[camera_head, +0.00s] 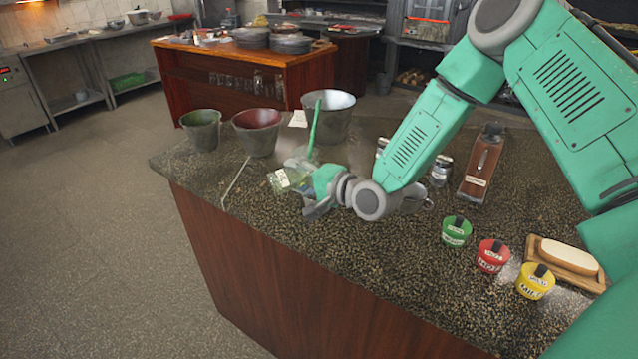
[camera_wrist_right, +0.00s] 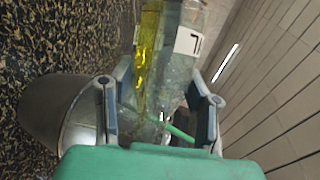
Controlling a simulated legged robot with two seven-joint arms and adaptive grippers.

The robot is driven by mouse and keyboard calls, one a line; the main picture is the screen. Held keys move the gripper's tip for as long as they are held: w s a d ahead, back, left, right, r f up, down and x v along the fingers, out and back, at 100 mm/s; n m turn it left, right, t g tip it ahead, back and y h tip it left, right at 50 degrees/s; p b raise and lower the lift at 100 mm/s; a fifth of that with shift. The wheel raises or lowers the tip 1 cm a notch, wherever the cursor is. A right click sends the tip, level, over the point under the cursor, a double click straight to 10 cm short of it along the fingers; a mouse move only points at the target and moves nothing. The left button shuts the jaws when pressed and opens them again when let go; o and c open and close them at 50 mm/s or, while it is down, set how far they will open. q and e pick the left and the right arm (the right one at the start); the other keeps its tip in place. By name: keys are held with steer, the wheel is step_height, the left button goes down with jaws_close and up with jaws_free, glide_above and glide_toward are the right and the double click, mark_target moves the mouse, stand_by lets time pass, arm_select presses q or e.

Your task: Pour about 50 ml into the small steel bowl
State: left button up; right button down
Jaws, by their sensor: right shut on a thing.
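My right gripper (camera_head: 308,189) is shut on a clear glass bottle (camera_head: 286,180) with a pale label, over the counter. In the right wrist view the bottle (camera_wrist_right: 172,70) stands between both fingers (camera_wrist_right: 160,110) and holds yellow liquid. In the head view the bottle looks tilted, its end toward the left. I cannot tell which vessel is the small steel bowl. My left gripper is out of view.
The speckled counter (camera_head: 330,260) is clear at the front. A thin pale rod (camera_head: 236,183) lies near its left edge. Green (camera_head: 456,231), red (camera_head: 492,256) and yellow (camera_head: 535,281) cups stand at right, beside a wooden board (camera_head: 568,258).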

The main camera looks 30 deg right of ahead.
steer(key=shift+w+a+r+n, duration=0.1)
steer(key=shift+r+n, duration=0.15)
steer(key=shift+r, duration=0.1)
steer(key=shift+w+a+r+n, duration=0.1)
steer(key=shift+r+n, duration=0.15)
steer(key=shift+r, duration=0.1)
steer(key=shift+s+f+h, duration=0.1)
steer(key=shift+f+h, duration=0.1)
steer(key=shift+h, duration=0.1)
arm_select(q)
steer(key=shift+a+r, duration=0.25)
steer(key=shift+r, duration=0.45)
arm_select(e)
steer(key=shift+a, duration=0.1)
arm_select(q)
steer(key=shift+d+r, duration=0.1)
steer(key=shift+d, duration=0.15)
arm_select(e)
steer(key=shift+d+f, duration=0.1)
steer(key=shift+d, duration=0.15)
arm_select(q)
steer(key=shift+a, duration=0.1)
arm_select(e)
steer(key=shift+a, duration=0.2)
